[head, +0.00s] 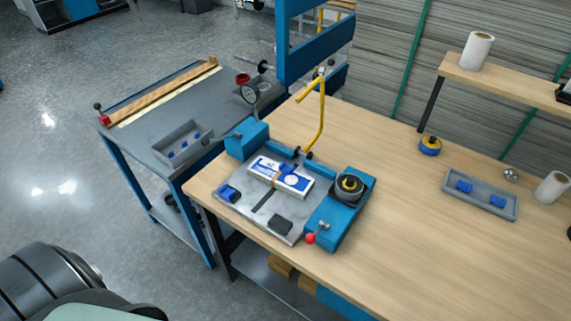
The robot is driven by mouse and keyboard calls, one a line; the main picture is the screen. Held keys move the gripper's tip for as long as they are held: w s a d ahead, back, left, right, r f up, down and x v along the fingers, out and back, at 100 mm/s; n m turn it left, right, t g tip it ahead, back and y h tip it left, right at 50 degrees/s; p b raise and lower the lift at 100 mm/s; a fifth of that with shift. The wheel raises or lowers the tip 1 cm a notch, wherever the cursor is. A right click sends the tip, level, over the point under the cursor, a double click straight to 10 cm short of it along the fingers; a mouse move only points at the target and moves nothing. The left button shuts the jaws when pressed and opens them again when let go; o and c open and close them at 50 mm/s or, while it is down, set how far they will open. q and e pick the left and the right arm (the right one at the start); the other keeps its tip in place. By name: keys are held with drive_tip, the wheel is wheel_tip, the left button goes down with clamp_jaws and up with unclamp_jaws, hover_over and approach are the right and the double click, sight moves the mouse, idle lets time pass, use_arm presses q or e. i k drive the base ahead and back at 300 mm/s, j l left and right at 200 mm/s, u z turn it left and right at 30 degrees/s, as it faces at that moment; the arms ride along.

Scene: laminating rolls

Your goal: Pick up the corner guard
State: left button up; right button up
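Small blue pieces that look like corner guards lie in two grey trays. The right tray (480,194) on the wooden table holds a left blue piece (464,187) and a right blue piece (497,201). The left tray (183,143) on the grey side bench also holds small blue pieces (184,149). Another blue piece (229,193) sits at the left corner of the metal fixture plate (262,205). I cannot tell which one the task names. Neither of my grippers is in view; only dark parts of my own body show at the lower left.
A white and blue box (281,177) lies on the fixture plate. A yellow bent arm (322,115) rises behind it. A blue block with a black knob (349,187) and a red-tipped lever (310,239) stand right of it. The table's front right is clear.

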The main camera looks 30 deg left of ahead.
sight(226, 194)
drive_tip(key=j+u, duration=0.1)
drive_tip(key=u, duration=0.3)
drive_tip(key=j+u, duration=0.1)
drive_tip(key=u, duration=0.75)
drive_tip(key=i+j+u, duration=0.2)
drive_tip(key=k+j, duration=0.1)
